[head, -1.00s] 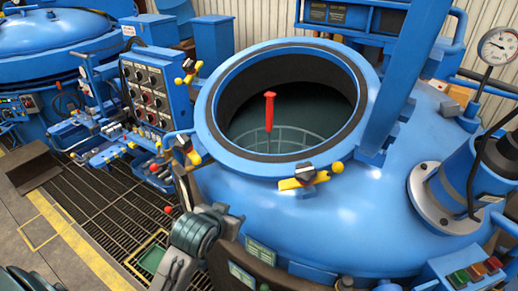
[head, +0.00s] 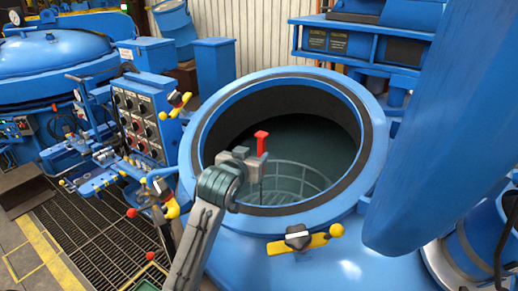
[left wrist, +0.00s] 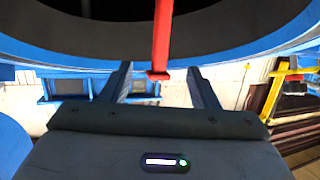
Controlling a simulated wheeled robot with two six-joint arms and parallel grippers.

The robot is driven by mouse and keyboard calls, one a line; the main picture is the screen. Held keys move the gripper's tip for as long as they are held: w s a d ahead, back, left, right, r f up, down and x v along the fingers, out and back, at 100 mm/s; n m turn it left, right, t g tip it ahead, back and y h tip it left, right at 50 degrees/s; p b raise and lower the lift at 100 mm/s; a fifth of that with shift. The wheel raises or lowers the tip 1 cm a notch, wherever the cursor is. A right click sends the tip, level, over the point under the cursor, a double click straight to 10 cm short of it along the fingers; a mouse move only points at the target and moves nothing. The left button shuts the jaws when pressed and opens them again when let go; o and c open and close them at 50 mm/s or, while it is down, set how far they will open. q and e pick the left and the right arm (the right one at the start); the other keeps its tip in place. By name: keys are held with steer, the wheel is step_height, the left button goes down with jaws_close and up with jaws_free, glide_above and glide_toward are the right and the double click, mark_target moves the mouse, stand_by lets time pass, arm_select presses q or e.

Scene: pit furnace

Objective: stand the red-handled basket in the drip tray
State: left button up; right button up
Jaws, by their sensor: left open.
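The basket's red handle (head: 262,143) stands upright inside the round furnace mouth. Its grey wire basket (head: 300,178) sits lower in the pit and is partly hidden by my left arm. My left gripper (head: 243,156) has reached over the rim and is beside the handle. In the left wrist view the open fingers (left wrist: 160,85) show the red handle (left wrist: 161,40) lying between their lines, not clamped. I cannot pick out the drip tray for certain; a green panel (head: 147,285) shows at the bottom edge. My right gripper is not in view.
The blue furnace rim (head: 205,108) surrounds the pit. Yellow clamps (head: 305,241) sit around it. A large blue beam (head: 425,130) blocks the right side. A control box (head: 137,115) stands to the left, above floor grating (head: 75,235).

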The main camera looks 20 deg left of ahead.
mark_target(260, 148)
arm_select(q)
steer(key=x, duration=0.6)
steer(key=shift+s+f, duration=0.1)
steer(key=shift+f, duration=0.05)
steer(key=shift+w, duration=0.3)
steer(key=shift+w+f, duration=0.1)
steer(key=shift+w, duration=0.2)
steer(key=shift+w+a+f, duration=0.1)
steer(key=shift+w, duration=0.3)
steer(key=shift+s, duration=0.1)
steer(key=c, duration=0.3)
jaws_close()
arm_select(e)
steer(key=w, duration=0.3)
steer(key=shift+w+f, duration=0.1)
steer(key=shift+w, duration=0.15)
